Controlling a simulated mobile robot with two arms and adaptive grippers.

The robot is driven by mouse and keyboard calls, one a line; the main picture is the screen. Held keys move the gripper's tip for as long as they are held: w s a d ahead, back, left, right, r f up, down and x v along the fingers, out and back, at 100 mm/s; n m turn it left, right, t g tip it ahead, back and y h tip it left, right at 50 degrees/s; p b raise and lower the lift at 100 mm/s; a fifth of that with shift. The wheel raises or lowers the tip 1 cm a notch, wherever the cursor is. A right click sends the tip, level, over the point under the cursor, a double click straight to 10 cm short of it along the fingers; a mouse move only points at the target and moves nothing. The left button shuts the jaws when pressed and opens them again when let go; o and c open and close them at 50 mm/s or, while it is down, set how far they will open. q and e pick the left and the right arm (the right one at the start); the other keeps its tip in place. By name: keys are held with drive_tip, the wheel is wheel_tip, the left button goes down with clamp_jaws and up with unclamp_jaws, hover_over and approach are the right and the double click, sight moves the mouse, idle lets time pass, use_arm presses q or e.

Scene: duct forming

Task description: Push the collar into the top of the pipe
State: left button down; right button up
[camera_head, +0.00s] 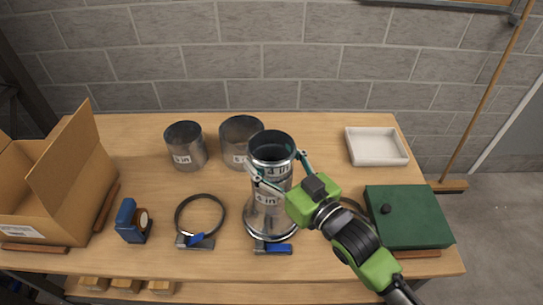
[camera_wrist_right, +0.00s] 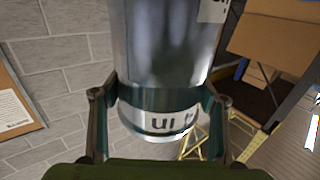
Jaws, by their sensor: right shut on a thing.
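The pipe (camera_head: 268,203), a grey metal cylinder labelled "5 in", stands upright at the table's centre on a flared base. The collar (camera_head: 270,148), a narrower metal ring labelled "4 in", sits upright at the pipe's top, in line with it. How deep it goes in cannot be told. My right gripper (camera_head: 278,171) is shut on the collar, one finger on each side. In the right wrist view the picture is upside down: the collar (camera_wrist_right: 160,122) is between the fingers, and the wider pipe (camera_wrist_right: 165,45) shows above it. My left gripper is not in view.
Two wider metal cylinders (camera_head: 186,146) stand behind left. A blue-handled clamp (camera_head: 274,248) is in front of the pipe. A white tray (camera_head: 376,147) and green box (camera_head: 410,217) are right.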

drive_tip(key=shift+f, duration=1.2)
idle(1.3)
idle(0.6)
drive_tip(key=shift+r+p, duration=0.4)
drive_tip(key=shift+p, duration=0.15)
idle(0.4)
drive_tip(key=shift+s+f, duration=0.1)
drive_tip(key=shift+f, duration=0.4)
idle(0.9)
drive_tip(key=shift+r+p, duration=0.25)
drive_tip(key=shift+p, duration=0.35)
idle(0.4)
